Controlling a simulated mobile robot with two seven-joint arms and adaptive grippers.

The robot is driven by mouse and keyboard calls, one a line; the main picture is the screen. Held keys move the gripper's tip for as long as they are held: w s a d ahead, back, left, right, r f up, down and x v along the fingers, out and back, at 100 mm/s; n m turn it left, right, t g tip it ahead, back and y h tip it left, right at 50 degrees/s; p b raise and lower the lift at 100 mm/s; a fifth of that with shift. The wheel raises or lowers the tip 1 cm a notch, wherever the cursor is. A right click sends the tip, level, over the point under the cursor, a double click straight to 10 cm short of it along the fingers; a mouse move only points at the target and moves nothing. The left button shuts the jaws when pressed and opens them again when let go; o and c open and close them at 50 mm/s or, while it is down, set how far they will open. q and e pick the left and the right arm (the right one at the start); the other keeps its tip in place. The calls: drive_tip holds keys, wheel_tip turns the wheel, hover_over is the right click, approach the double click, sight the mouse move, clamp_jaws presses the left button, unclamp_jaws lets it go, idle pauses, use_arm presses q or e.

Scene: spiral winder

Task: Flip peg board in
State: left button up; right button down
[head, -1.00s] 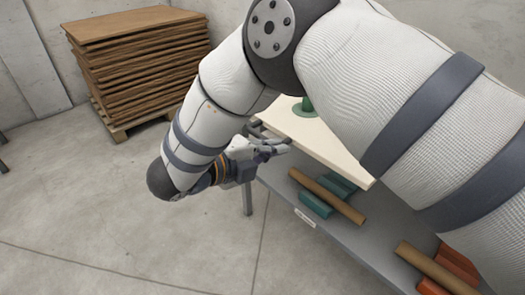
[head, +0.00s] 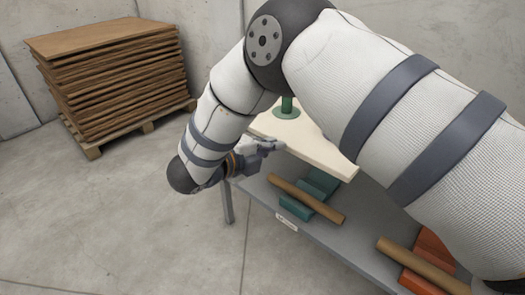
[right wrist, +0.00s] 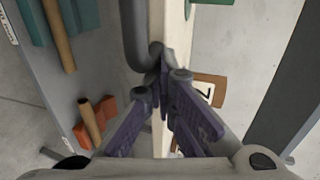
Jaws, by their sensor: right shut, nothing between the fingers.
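The peg board is a cream panel (head: 325,155) lying over the grey bench, with a green flanged peg (head: 286,109) on its top. In the right wrist view its cream edge (right wrist: 172,25) runs down the middle, beside a dark grey bent bar (right wrist: 133,35). My right gripper (head: 276,146) is at the board's near left edge. In the right wrist view its fingertips (right wrist: 163,82) are together beside the board's edge and the bar's end, with nothing held. Whether they touch the board I cannot tell. My right arm hides much of the board. My left gripper is out of view.
A grey bench shelf (head: 345,235) below the board holds a brown tube (head: 305,198) on teal blocks (head: 322,184) and another tube (head: 420,264) by orange blocks (head: 436,247). A stack of brown sheets (head: 110,75) stands on a pallet at the back left. The floor at left is clear.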

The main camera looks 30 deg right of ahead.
sight(303, 124)
drive_tip(key=w+d, duration=0.1)
drive_tip(key=d, duration=0.2)
drive_tip(key=w+d, duration=0.1)
drive_tip(key=d, duration=0.3)
drive_tip(key=w+d, duration=0.2)
drive_tip(key=d, duration=0.2)
drive_tip(key=shift+d, duration=0.1)
